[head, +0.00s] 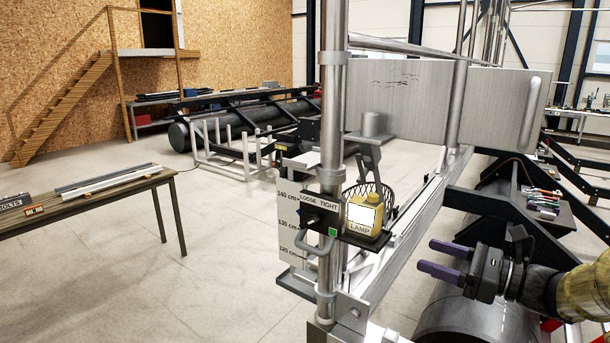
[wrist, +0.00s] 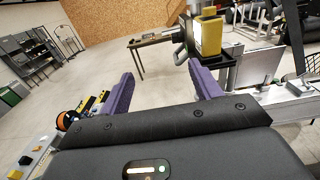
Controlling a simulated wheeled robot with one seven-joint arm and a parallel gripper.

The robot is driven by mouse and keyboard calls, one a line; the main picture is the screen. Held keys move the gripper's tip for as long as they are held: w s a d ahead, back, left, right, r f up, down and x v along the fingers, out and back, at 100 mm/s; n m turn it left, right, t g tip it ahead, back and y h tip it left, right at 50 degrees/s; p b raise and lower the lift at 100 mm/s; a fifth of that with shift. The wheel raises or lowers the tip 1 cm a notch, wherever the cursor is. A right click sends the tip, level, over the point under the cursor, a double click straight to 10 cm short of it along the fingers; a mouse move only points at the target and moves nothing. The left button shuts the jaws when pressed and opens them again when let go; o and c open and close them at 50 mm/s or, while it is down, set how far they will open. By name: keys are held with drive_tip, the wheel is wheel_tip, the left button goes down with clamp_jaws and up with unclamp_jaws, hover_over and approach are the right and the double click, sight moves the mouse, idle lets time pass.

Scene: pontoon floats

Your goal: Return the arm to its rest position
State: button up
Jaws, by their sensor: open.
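My gripper (head: 443,258) is at the lower right of the head view, with two purple fingers pointing left and apart. Nothing is between them. In the wrist view its fingers (wrist: 162,97) also stand wide apart and empty. A yellow lamp (head: 365,216) with a white face and a LAMP label sits on a small dark shelf on the upright metal post (head: 331,130). The lamp also shows in the wrist view (wrist: 208,36), beyond the right finger. In the head view my gripper is to the right of the lamp, clear of it.
A LOOSE/TIGHT clamp panel (head: 320,207) with a handle and a height scale (head: 288,225) are at the post. Metal rails and a dark cylindrical float (head: 470,315) lie near my arm. A wooden table (head: 90,203) stands left. Open floor (head: 215,270) lies between table and post.

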drive_tip(key=s+a+f+n+g+h, duration=0.1)
drive_tip(key=s+a+f+n+g, duration=0.15)
drive_tip(key=f, duration=0.25)
drive_tip(key=s+a+f+n+g+h+b, duration=0.1)
drive_tip(key=s+a+f+n+g+h, duration=0.1)
drive_tip(key=a+f, duration=0.2)
drive_tip(key=s+a+f+n+g+h, duration=0.1)
drive_tip(key=s+a+f+n+g, duration=0.15)
drive_tip(key=f, duration=0.25)
drive_tip(key=s+f+n+h+b, duration=0.1)
drive_tip(key=s+f+n+h, duration=0.2)
drive_tip(key=n, duration=0.6)
drive_tip(key=s+f+n+g+h+b, duration=0.1)
drive_tip(key=s+f+n+h, duration=0.3)
drive_tip(key=f+n+h, duration=0.3)
wheel_tip(320, 180, down, 2)
drive_tip(key=shift+s+a+f+n+h, duration=0.1)
drive_tip(key=shift+s+a+n+h, duration=0.25)
drive_tip(key=shift+n, duration=0.75)
